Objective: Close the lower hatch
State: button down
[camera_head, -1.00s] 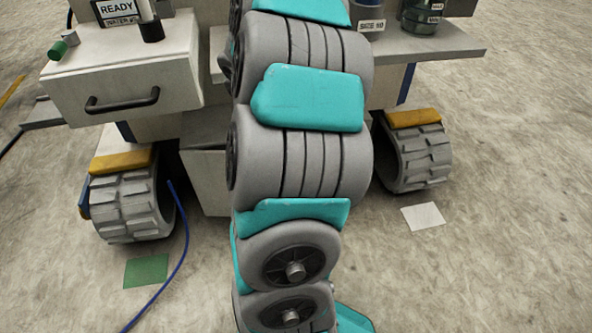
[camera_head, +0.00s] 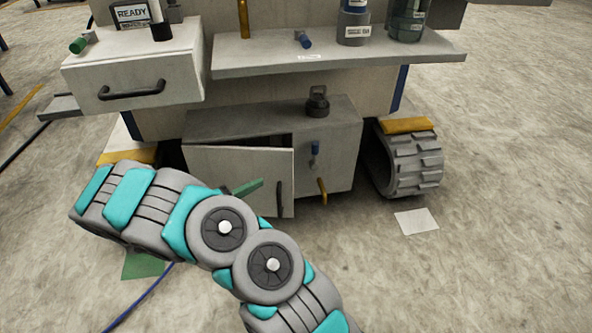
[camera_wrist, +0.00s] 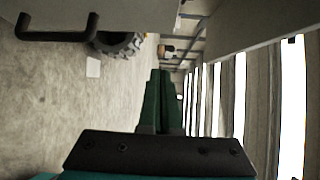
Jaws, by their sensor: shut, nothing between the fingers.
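The lower hatch (camera_head: 237,172) is a light grey door low on the cabinet, standing ajar, with a dark gap along its top edge. Its black vertical handle (camera_head: 279,198) is near its right edge. A black handle, which appears to be the same one, shows at the upper left of the wrist view (camera_wrist: 57,36). My gripper (camera_head: 257,184) has green fingers, pointing right in front of the hatch face, left of the handle. In the wrist view its fingers (camera_wrist: 160,78) are together and empty. I cannot tell whether they touch the door.
An open drawer (camera_head: 135,75) juts out at the upper left, beside a shelf (camera_head: 340,55) with bottles. A black weight-like object (camera_head: 317,102) sits atop the lower cabinet. A wheel (camera_head: 412,165) stands right.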

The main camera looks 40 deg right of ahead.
jog(key=a+n, duration=0.1)
jog(key=a, duration=0.1)
send_near(285, 158)
jog(key=s+d, duration=0.3)
jog(key=s, duration=0.1)
jog(key=shift+w+d+f+t, duration=0.1)
jog(key=shift+w+d+t, duration=0.3)
jog(key=shift+w+d, duration=1.05)
jog(key=shift+d, duration=0.2)
jog(key=shift+d, duration=0.1)
jog(key=shift+w+d, duration=0.15)
jog(key=shift+d, duration=0.1)
jog(key=w+d+n+t+b, duration=0.2)
jog(key=w+d+n+t, duration=0.1)
jog(key=w+d+t, duration=0.2)
jog(key=shift+w, duration=0.4)
